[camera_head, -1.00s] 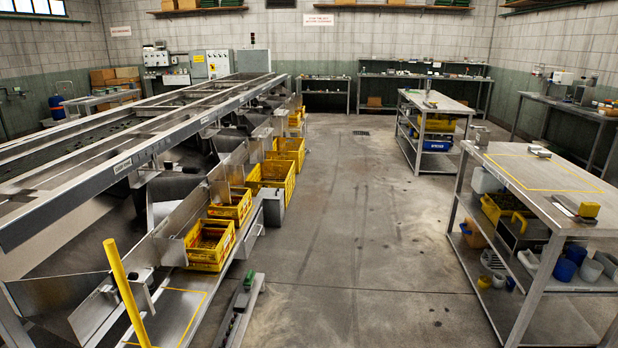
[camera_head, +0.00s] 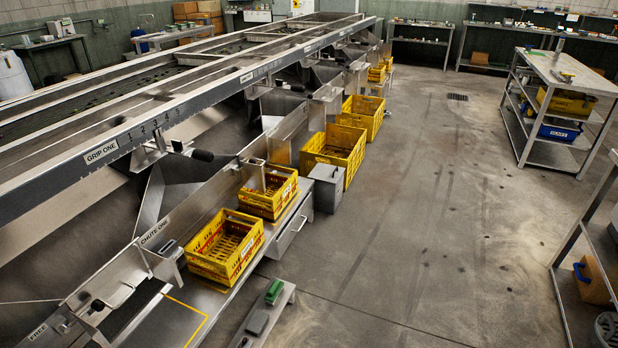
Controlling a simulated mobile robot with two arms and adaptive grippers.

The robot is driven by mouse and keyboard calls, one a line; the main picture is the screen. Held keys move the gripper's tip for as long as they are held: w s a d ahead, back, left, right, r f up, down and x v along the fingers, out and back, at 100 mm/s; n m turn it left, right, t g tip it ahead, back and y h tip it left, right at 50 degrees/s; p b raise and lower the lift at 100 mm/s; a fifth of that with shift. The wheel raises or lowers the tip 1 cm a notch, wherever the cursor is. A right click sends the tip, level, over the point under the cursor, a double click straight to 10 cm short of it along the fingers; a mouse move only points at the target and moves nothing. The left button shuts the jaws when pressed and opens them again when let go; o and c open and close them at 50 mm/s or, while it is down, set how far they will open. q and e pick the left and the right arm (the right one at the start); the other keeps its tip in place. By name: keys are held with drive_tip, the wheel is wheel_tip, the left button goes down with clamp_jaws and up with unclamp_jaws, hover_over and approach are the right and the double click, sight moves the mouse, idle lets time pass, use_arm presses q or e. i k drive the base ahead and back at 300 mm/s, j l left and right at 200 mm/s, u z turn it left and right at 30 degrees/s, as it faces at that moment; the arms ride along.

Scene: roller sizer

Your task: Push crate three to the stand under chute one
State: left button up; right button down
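Several yellow slatted crates stand in a row along the right side of the sizer. The nearest crate (camera_head: 212,268) sits upright on a low metal ledge, beside the chute labelled "CHUTE ONE" (camera_head: 155,231). A second crate (camera_head: 262,205) sits just behind it on the same ledge, under a metal spout. A larger crate (camera_head: 345,168) and another crate (camera_head: 369,122) stand farther back. I cannot read a number on any crate, so I cannot tell which is crate three. A bare ledge area with a yellow outline (camera_head: 203,326) lies in front of the nearest crate. Neither gripper is in view.
A grey metal box (camera_head: 326,188) stands beside the larger crate. A low metal bench with a green item (camera_head: 274,291) juts out at the bottom. Shelved tables (camera_head: 548,150) stand at the right. The concrete floor (camera_head: 420,230) between is clear.

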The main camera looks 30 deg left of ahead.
sight(250, 238)
drive_tip(key=i+u, duration=0.4)
drive_tip(key=i+l+u, duration=0.25)
drive_tip(key=i+u, duration=0.15)
drive_tip(key=i+l+u, duration=0.8)
drive_tip(key=k+j, duration=0.1)
drive_tip(key=j, duration=0.05)
